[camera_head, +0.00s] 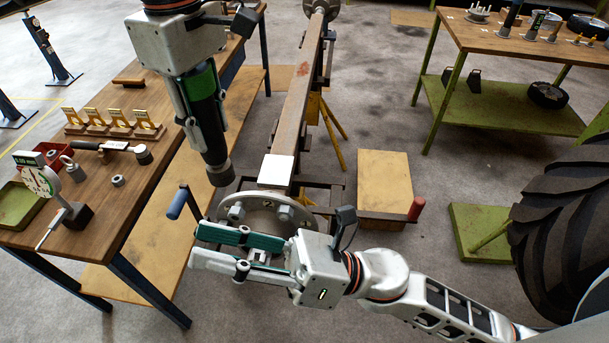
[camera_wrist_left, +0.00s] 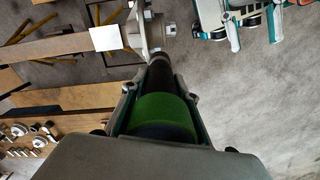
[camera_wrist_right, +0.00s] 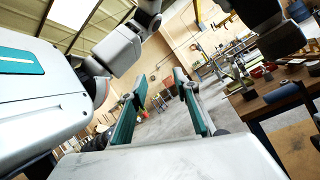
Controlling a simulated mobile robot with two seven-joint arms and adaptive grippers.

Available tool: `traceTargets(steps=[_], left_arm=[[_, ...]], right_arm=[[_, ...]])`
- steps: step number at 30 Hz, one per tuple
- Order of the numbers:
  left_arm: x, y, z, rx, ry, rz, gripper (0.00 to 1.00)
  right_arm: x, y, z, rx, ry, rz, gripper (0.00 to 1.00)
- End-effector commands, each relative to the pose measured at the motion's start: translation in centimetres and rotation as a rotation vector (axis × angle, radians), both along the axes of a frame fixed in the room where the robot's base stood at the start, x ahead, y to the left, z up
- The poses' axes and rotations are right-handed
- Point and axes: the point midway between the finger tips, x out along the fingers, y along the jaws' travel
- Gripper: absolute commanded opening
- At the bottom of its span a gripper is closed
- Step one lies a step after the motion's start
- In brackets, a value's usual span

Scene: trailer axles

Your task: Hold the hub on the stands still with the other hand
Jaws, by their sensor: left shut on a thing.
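The hub (camera_head: 262,213), a round metal flange with several studs and nuts, sits at the near end of the axle beam (camera_head: 297,110). It also shows edge-on in the left wrist view (camera_wrist_left: 153,28). My left gripper (camera_head: 199,98) is shut on a green and black cylindrical tool (camera_head: 207,115), which points down at the hub's left upper rim. Whether the tool touches a nut is hidden. My right gripper (camera_head: 222,250) is in front of the hub with its green-padded fingers apart. In the right wrist view (camera_wrist_right: 157,95) nothing shows between them. Contact with the hub is unclear.
A wooden bench (camera_head: 128,190) at left carries a dial gauge (camera_head: 40,180), a torque wrench (camera_head: 110,147) and small blocks. A yellow stand (camera_head: 330,120) is under the beam. A wood-topped block (camera_head: 384,182) and a large tyre (camera_head: 562,225) are at right.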

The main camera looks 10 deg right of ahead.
Motion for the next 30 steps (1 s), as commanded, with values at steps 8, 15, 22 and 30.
traceTargets(steps=[8, 15, 22, 30], left_arm=[[0.0, 0.0, 0.1, -0.002, -0.002, 0.000, 0.00], [0.0, 0.0, 0.1, -0.002, -0.002, 0.000, 0.00], [0.0, 0.0, 0.1, -0.002, -0.002, 0.000, 0.00], [0.0, 0.0, 0.1, -0.002, -0.002, 0.000, 0.00]], right_arm=[[10.4, -3.2, 1.5, 0.024, 0.074, -0.304, 0.31], [19.7, -7.9, -1.1, 0.038, 0.251, -0.576, 0.31], [27.1, -11.6, -3.2, 0.054, 0.361, -0.743, 0.31], [31.2, -8.0, -0.7, 0.026, 0.248, -0.595, 0.31]])
